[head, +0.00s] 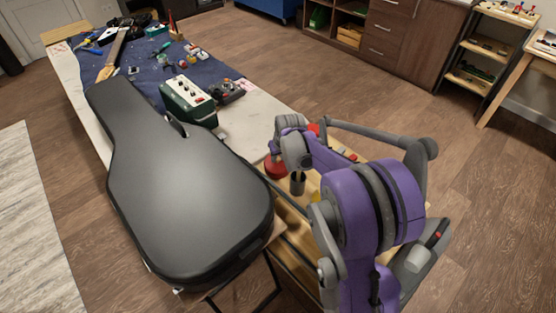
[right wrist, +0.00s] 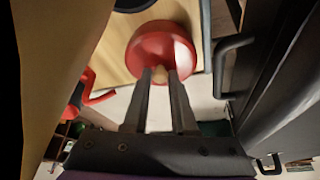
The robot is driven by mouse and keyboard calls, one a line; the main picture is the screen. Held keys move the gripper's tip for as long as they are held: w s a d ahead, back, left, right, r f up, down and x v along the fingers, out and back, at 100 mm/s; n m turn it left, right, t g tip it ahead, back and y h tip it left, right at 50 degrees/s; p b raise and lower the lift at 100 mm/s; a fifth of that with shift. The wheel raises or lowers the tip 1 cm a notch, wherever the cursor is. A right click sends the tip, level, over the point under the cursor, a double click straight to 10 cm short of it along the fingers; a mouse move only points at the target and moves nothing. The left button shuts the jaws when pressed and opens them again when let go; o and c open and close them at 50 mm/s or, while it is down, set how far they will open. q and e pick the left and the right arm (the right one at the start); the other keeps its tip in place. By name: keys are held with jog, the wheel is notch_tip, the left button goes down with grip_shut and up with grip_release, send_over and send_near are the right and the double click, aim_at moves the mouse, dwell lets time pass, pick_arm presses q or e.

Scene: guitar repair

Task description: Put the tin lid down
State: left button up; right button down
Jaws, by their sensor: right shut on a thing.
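The tin lid is a round red lid (right wrist: 150,45) with a small pale knob. In the right wrist view my right gripper (right wrist: 160,78) is shut on the knob, with the lid held beyond the fingertips. In the head view the red lid (head: 275,168) shows beside the end of the guitar case, just below my right gripper (head: 283,152), partly hidden by the wrist. A dark, round-topped cylinder (head: 297,184) stands close to its right; I cannot tell whether it is the tin. My left gripper is not in view.
The black guitar case (head: 185,190) lies on the long bench, left of my right arm. A wooden surface (head: 290,215) lies under my arm. A red-handled object (right wrist: 92,88) is near the lid.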

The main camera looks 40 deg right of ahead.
aim_at(281, 163)
notch_tip(281, 163, up, 9)
jog(key=s+d+f+b, duration=0.2)
jog(key=s+d+b, duration=0.5)
jog(key=s+d, duration=0.3)
jog(key=f, duration=0.3)
jog(key=d+f, duration=0.1)
jog(key=f, duration=0.1)
jog(key=shift+w+f+b, duration=0.2)
jog(key=shift+f+b, duration=0.1)
jog(key=shift+b, duration=0.05)
jog(key=shift+f+b, duration=0.45)
jog(key=shift+f, duration=1.7)
jog(key=shift+f, duration=0.15)
jog(key=c, duration=0.7)
grip_release()
